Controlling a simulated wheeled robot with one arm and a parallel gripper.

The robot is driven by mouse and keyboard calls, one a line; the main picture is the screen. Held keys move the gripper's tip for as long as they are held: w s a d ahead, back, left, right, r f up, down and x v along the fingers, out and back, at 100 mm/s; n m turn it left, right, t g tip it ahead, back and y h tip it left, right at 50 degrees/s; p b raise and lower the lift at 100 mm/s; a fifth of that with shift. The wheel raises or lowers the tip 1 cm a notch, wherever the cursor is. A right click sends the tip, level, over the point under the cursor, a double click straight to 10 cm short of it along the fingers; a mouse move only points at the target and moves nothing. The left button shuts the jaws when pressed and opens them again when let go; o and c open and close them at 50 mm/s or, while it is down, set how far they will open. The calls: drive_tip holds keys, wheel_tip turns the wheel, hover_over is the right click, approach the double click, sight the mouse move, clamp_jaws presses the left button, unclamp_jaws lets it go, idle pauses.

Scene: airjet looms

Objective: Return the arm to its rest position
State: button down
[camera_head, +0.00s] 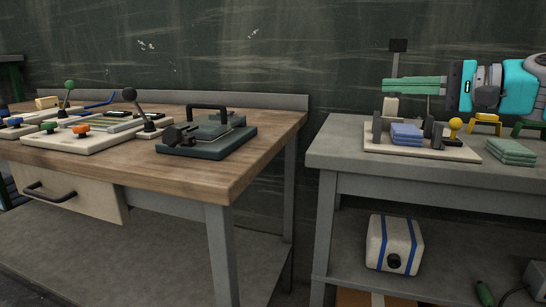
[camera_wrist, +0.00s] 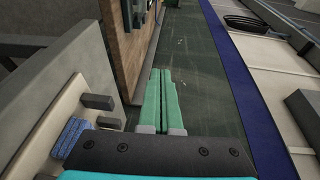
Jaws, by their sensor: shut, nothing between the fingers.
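My gripper (camera_head: 388,86) is at the right in the head view, with its green fingers pointing left above the grey bench (camera_head: 335,150). The fingers are together and hold nothing; the wrist view shows them side by side (camera_wrist: 161,75). Below them, a cream fixture plate (camera_head: 385,151) carries a folded blue cloth (camera_head: 407,134) between dark blocks. The cloth also shows at the lower left in the wrist view (camera_wrist: 72,136), apart from the fingers. My teal arm (camera_head: 518,85) extends in from the right edge.
A wooden workbench (camera_head: 225,165) at left carries a dark fixture with a handle (camera_head: 205,137) and lever panels. A yellow-knobbed lever (camera_head: 455,125) and green folded cloths (camera_head: 512,152) are near the arm. A white striped box (camera_head: 394,244) sits on the lower shelf. A gap separates the benches.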

drive_tip(key=s+a+f+n+g+h+p, duration=0.1)
drive_tip(key=s+a+f+n+g+h, duration=0.15)
drive_tip(key=s+a+f, duration=0.45)
drive_tip(key=s+a+f+n+g+h, duration=0.2)
drive_tip(key=s+a+f+g, duration=0.15)
drive_tip(key=a+f, duration=0.65)
drive_tip(key=s+d+f+n+g+h+p, duration=0.1)
drive_tip(key=s+f+n+g+h, duration=0.15)
drive_tip(key=s+f+h, duration=0.75)
drive_tip(key=s+d+f+g, duration=0.1)
drive_tip(key=s+d+f, duration=0.3)
drive_tip(key=s+f, duration=0.2)
drive_tip(key=s+d+f+g+p, duration=0.1)
drive_tip(key=s+d+f, duration=0.3)
drive_tip(key=f, duration=0.5)
drive_tip(key=s+g, duration=0.1)
drive_tip(key=s, duration=0.1)
drive_tip(key=shift+s, duration=0.35)
drive_tip(key=shift+d+y, duration=0.1)
drive_tip(key=shift+y, duration=0.15)
